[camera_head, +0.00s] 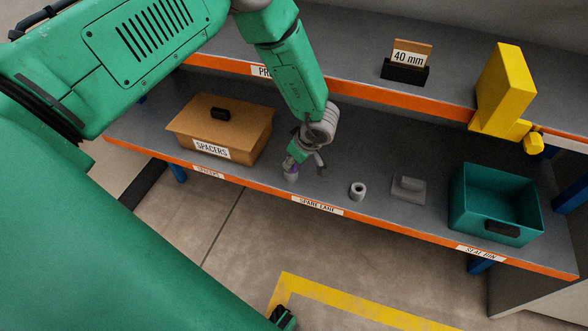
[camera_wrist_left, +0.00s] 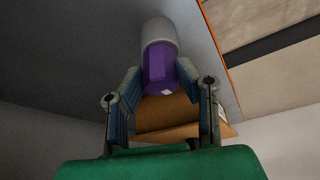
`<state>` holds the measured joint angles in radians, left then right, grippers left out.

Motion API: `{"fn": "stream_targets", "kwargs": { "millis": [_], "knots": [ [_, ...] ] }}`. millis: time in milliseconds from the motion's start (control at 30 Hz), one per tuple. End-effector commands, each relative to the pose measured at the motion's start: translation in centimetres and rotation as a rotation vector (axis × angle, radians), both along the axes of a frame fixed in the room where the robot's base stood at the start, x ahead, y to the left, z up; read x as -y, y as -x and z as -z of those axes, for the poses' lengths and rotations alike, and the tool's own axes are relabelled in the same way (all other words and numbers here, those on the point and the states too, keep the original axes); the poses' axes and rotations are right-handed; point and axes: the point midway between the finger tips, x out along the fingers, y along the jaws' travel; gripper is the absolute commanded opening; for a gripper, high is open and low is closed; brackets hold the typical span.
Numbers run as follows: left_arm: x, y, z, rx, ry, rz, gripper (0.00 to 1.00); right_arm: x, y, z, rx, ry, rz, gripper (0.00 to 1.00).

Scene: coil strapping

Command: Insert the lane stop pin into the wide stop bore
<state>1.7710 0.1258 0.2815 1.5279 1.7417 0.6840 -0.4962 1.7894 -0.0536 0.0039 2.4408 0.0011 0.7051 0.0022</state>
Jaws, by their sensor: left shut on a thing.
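My left gripper (camera_head: 304,164) is over the lower shelf, pointing down near its front edge above the spare lane label. In the left wrist view its two fingers (camera_wrist_left: 160,85) stand on either side of a purple piece (camera_wrist_left: 158,66), which I take as the lane stop pin, and it is shut on it. A grey round part (camera_wrist_left: 158,32) adjoins the purple piece at its far end. I cannot tell whether that is the pin's own body or a collar around it. The purple piece also shows small in the head view (camera_head: 291,172). A pale hollow cylinder (camera_head: 358,190) stands to the right. I cannot make out the wide stop bore.
A cardboard spacers box (camera_head: 222,128) is left of the gripper. The upper shelf's orange edge (camera_head: 350,88) runs behind my arm. A yellow bracket (camera_head: 505,90) stands upper right.

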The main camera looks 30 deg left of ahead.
Motion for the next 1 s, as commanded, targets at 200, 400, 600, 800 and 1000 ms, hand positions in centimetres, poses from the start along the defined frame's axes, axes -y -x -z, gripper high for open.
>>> {"fn": "stream_targets", "kwargs": {
  "millis": [200, 400, 600, 800, 1000],
  "knots": [
    [-0.7, 0.0, 0.1, -0.003, -0.012, -0.004, 0.00, -0.1, 0.0, 0.0, 0.000, -0.001, -0.002, 0.40],
    [-0.8, 0.0, -1.5, -0.002, -0.020, -0.006, 0.00, 0.0, 0.0, -0.4, 0.000, -0.001, -0.001, 0.40],
    [-0.7, 0.0, -4.7, 0.002, -0.016, -0.006, 0.00, 0.0, 0.0, -1.1, 0.000, -0.001, -0.001, 0.40],
    [0.7, 0.2, -7.2, -0.002, -0.010, 0.001, 0.00, 0.0, 0.0, -1.6, 0.000, -0.001, -0.001, 0.40],
    [5.7, 1.0, -7.0, -0.003, -0.012, 0.003, 0.00, 0.0, 0.0, -1.7, 0.000, -0.001, -0.001, 0.40]
  ]
}}
